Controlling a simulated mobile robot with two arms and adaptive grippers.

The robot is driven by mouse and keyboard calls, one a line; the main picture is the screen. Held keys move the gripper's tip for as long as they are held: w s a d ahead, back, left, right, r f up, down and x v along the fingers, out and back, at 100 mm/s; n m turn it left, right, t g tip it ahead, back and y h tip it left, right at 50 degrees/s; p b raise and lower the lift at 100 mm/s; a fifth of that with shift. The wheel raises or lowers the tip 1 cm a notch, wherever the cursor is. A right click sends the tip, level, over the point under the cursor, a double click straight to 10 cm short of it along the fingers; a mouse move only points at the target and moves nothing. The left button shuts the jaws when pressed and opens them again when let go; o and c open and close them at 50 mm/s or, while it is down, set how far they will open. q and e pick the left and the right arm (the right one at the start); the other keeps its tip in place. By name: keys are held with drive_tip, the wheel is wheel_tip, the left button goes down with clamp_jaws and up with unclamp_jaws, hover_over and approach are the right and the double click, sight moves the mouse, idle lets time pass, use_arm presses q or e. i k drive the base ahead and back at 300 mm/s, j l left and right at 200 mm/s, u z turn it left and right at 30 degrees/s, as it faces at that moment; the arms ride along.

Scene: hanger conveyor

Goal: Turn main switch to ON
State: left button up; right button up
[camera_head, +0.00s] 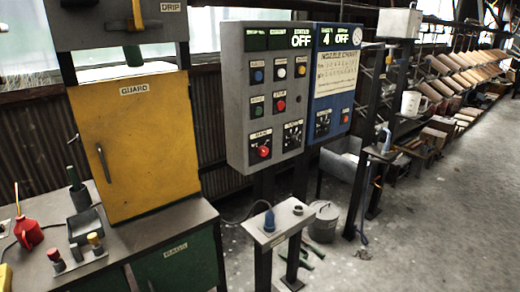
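A grey control panel (237,120) stands upright on posts in the middle of the view. Near its lower left is a red round knob (263,152) on a dark plate, under a small label that seems to read MAIN; it looks like the main switch. Its exact setting is too small to read. The panel's upper right display (302,38) reads OFF. To the right of the knob is a dark dial (292,136). Neither of my grippers is in view.
A blue panel (318,108) adjoins on the right; its display reads 4 OFF. A yellow GUARD door (140,145) and a bench with a red oil can (27,232) are at left. A small stand (280,231) is below the panels. The floor at right is open.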

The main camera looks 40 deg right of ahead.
sight(262, 151)
drive_tip(key=z, duration=1.25)
